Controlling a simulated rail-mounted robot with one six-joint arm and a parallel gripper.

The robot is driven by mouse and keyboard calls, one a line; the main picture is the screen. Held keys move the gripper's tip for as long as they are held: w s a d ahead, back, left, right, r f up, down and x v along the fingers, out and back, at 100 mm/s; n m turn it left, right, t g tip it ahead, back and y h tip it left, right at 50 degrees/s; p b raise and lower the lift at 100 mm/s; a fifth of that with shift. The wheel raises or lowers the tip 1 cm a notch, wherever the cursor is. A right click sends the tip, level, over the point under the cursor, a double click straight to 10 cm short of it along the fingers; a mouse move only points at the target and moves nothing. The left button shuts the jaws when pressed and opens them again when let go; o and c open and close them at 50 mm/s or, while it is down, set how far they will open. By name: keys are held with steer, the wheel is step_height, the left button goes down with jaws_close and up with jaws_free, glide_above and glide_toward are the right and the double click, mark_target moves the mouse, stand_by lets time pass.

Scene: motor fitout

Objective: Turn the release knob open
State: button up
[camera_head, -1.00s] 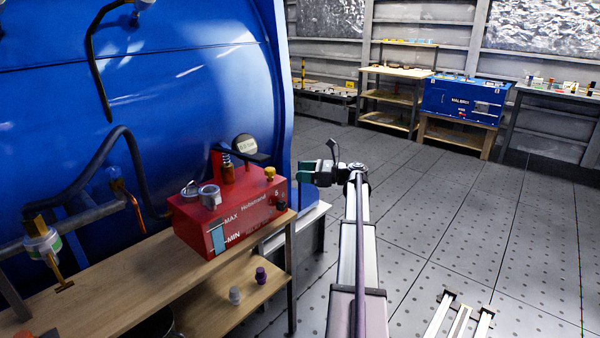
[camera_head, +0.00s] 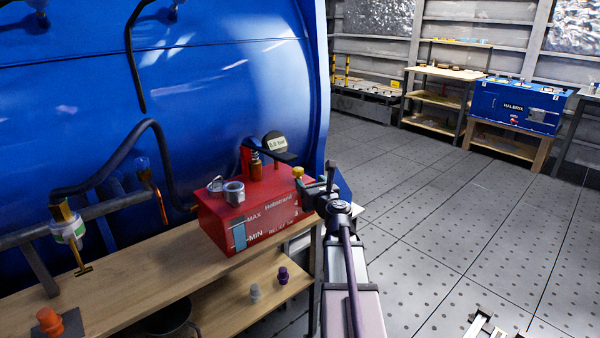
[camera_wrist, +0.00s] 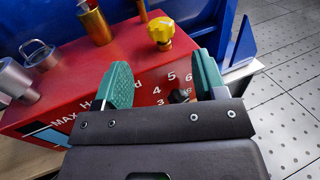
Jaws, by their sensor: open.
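The release knob, a small black knob (camera_wrist: 180,96) with numbers around it, is on the front face of the red pump box (camera_head: 222,228). In the wrist view it lies between my gripper's green fingers (camera_wrist: 162,70), closer to the right one. The fingers are apart, with nothing held. I cannot tell whether either finger touches the knob. In the head view my gripper (camera_head: 311,196) is at the right end of the box's front and hides the knob.
A yellow knob (camera_wrist: 160,32) stands on the box top, just beyond the fingers. The box sits on a wooden bench (camera_head: 130,280) beside a large blue tank (camera_head: 230,90). Grey and purple knobs (camera_head: 283,275) lie on the lower shelf. Open floor is at right.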

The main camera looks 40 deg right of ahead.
mark_target(300, 171)
steer(key=x, duration=0.9)
steer(key=c, duration=0.9)
